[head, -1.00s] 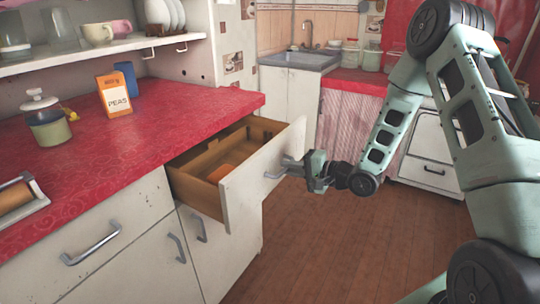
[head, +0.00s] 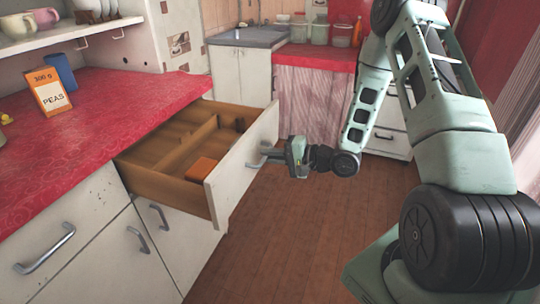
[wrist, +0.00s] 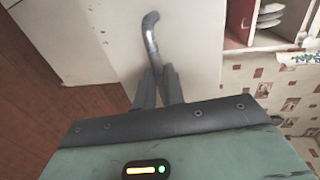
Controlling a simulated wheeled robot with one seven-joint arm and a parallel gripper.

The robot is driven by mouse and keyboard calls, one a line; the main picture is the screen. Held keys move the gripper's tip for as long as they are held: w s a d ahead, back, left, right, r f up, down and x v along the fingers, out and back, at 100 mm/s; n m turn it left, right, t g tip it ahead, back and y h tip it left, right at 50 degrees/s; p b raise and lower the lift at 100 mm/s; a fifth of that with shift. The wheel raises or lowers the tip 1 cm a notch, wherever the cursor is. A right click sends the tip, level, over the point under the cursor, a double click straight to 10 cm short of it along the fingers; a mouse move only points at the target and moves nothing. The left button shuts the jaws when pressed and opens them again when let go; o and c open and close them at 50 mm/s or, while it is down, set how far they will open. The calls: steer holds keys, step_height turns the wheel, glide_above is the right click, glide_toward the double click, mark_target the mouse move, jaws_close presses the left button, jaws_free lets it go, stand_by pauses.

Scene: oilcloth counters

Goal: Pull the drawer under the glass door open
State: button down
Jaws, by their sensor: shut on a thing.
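The wooden drawer with a white front (head: 243,160) stands well out from the white cabinet below the red counter, in the head view. Its inside shows dividers and an orange block (head: 201,169). My gripper (head: 270,155) is at the front's metal bar handle (head: 257,163), shut on it. In the wrist view the fingers (wrist: 158,75) close around the lower part of the handle (wrist: 151,38), and its bent upper end sticks out beyond them. No glass door shows in either view.
Another handled drawer (head: 45,250) and a cupboard door (head: 158,235) are shut. The wooden floor (head: 300,235) in front of the drawer is clear.

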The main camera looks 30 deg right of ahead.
steer(key=c, duration=1.5)
jaws_free()
steer(key=v, duration=1.7)
steer(key=shift+s+d, duration=0.1)
steer(key=shift+s, duration=0.1)
